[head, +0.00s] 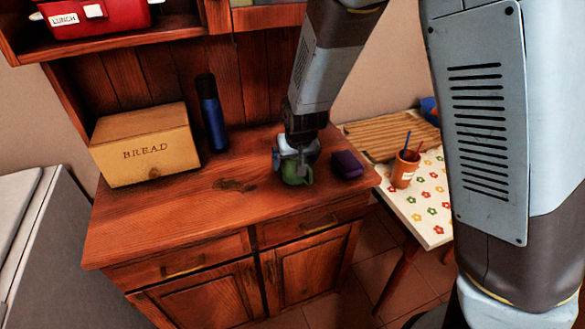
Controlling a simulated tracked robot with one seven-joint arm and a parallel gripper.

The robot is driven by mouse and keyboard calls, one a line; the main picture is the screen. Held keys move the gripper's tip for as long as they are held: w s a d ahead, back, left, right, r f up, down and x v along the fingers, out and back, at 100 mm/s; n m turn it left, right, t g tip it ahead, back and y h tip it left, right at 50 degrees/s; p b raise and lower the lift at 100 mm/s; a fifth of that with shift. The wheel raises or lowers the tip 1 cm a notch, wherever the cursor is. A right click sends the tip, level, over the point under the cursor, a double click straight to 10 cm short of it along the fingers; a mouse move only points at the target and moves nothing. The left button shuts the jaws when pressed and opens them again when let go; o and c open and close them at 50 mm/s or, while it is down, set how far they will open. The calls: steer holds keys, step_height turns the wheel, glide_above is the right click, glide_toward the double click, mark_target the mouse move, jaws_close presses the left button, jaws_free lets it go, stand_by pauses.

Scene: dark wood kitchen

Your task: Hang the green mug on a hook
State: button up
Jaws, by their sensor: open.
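The green mug (297,178) stands on the wooden cabinet top, towards its right side. My gripper (294,168) is right at the mug, pointing down from above, with its jaws open. The gripper covers the upper part of the mug, so its rim and handle are hard to make out. I cannot tell whether the fingers touch the mug. No hook can be clearly made out in this view.
A dark purple box (347,165) sits just right of the mug. A bread box (145,145) and a blue bottle (213,120) stand at the left back. A flowered table (440,215) holds an orange cup (404,170). The cabinet's front left top is clear.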

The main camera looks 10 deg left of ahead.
steer(key=c, duration=1.1)
steer(key=shift+a+r, duration=0.1)
steer(key=shift+r, duration=0.25)
step_height(320, 180, up, 2)
steer(key=shift+r, duration=0.2)
steer(key=s+d+r, duration=0.5)
steer(key=s+r, duration=0.4)
steer(key=s, duration=0.4)
steer(key=shift+d+r, duration=0.2)
steer(key=shift+r, duration=0.2)
